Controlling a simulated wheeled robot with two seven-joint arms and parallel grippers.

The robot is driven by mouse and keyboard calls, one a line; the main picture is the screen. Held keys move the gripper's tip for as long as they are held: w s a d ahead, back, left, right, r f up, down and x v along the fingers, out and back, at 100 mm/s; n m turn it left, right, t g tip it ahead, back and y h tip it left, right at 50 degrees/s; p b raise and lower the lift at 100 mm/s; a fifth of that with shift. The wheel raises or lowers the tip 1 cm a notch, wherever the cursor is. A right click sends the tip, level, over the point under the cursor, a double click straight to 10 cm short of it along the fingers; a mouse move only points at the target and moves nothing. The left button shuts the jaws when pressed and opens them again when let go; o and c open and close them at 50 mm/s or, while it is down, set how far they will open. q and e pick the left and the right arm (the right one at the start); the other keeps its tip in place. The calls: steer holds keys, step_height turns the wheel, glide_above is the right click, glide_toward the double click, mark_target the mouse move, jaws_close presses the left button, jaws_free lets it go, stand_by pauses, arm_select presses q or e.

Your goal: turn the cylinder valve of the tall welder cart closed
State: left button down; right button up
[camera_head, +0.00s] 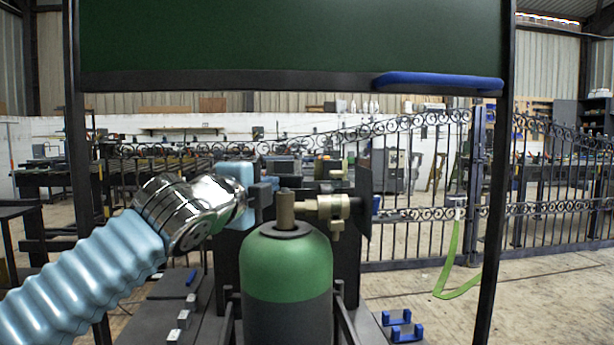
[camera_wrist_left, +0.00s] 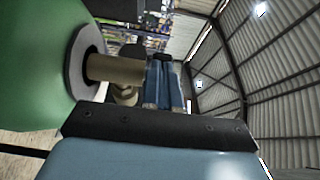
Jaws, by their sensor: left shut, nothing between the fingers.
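The cylinder (camera_head: 287,275) has a green top and a dark grey lower body, and stands upright in the middle of the head view. A brown stem (camera_head: 285,210) rises from its dark collar, with the brass valve fitting (camera_head: 328,207) to the right. My left gripper (camera_head: 266,192) is shut and empty, just left of the stem near its top; contact cannot be told. In the left wrist view, the gripper (camera_wrist_left: 168,65) shows beside the stem (camera_wrist_left: 115,69), with the green cylinder (camera_wrist_left: 32,85) at left. The brass fitting is partly hidden there. My right gripper is not in view.
A dark upright plate (camera_head: 363,205) stands right behind the fitting. A dark frame with a green panel (camera_head: 290,35) and blue handle (camera_head: 438,80) spans above. Small blue brackets (camera_head: 405,328) lie low right. A scrolled iron gate (camera_head: 420,235) stands behind.

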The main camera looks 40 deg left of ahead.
arm_select(q)
steer(key=h, duration=0.1)
steer(key=m+h, duration=0.1)
steer(key=t+p, duration=0.1)
steer(key=shift+a+r+m+h, duration=0.25)
steer(key=shift+a+m+h, duration=0.05)
steer(key=shift+m+h, duration=0.1)
steer(key=shift+w+a+f+p, duration=0.1)
steer(key=shift+a+f+p, duration=0.1)
steer(key=shift+a+p, duration=0.15)
steer(key=shift+w+a+f, duration=0.15)
steer(key=shift+w+a, duration=0.2)
steer(key=shift+a, duration=0.2)
steer(key=shift+w+a+b, duration=0.5)
steer(key=shift+w+b, duration=0.1)
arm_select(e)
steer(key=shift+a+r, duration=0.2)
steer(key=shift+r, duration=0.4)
arm_select(q)
steer(key=shift+w+a, duration=0.15)
steer(key=shift+w, duration=0.05)
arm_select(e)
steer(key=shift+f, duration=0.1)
